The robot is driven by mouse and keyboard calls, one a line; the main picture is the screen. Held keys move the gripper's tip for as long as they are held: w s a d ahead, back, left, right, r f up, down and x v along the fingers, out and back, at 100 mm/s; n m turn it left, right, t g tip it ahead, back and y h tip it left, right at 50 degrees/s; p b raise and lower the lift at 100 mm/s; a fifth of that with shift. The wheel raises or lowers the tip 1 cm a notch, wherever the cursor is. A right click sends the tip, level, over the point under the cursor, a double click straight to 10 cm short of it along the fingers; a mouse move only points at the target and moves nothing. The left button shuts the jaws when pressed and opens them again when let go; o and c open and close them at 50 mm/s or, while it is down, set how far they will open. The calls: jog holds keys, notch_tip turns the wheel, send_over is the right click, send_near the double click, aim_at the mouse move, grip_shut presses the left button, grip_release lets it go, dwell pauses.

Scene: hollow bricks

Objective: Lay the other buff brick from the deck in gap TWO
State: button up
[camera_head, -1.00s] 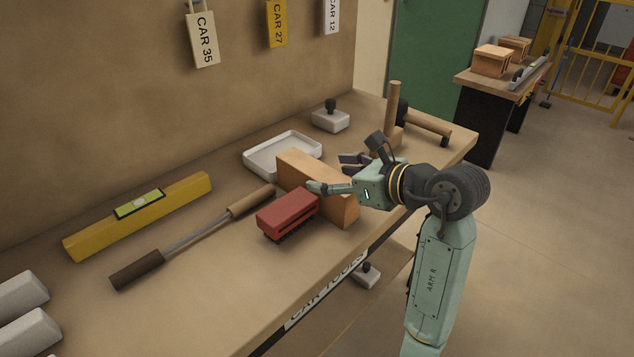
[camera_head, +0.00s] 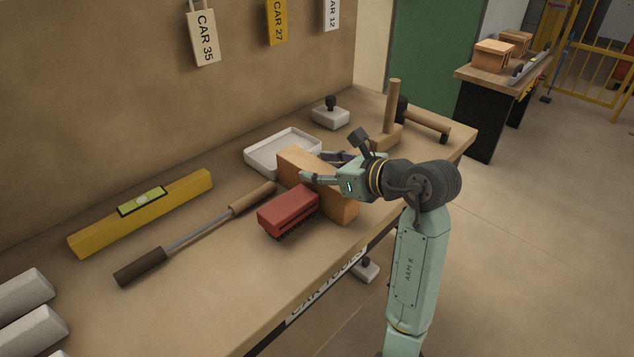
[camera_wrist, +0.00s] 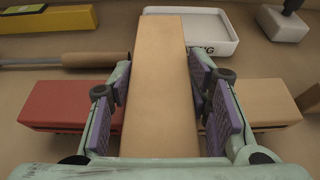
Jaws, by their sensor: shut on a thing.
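A long, plain buff brick-like block (camera_head: 325,195) stands on its narrow side at the front edge of the bench, just right of the red brush. My gripper (camera_head: 325,168) reaches in from the right and is shut on it. In the wrist view, the block (camera_wrist: 160,85) runs lengthwise between my two purple-padded fingers (camera_wrist: 162,110). I cannot tell whether its underside touches the bench. Two orange-buff hollow bricks (camera_head: 493,58) (camera_head: 516,42) sit on a far table. No gap marked TWO shows.
The red brush (camera_head: 288,209) lies close left of the block; a white tray (camera_head: 262,172) is behind. A yellow level (camera_head: 90,239), long-handled tool (camera_head: 185,240), white float (camera_head: 330,120) and wooden tool (camera_head: 394,105) lie around. A tan block (camera_wrist: 265,103) is right of my fingers.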

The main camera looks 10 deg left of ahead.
jog(key=shift+f, duration=0.1)
grip_shut()
dwell(0.4)
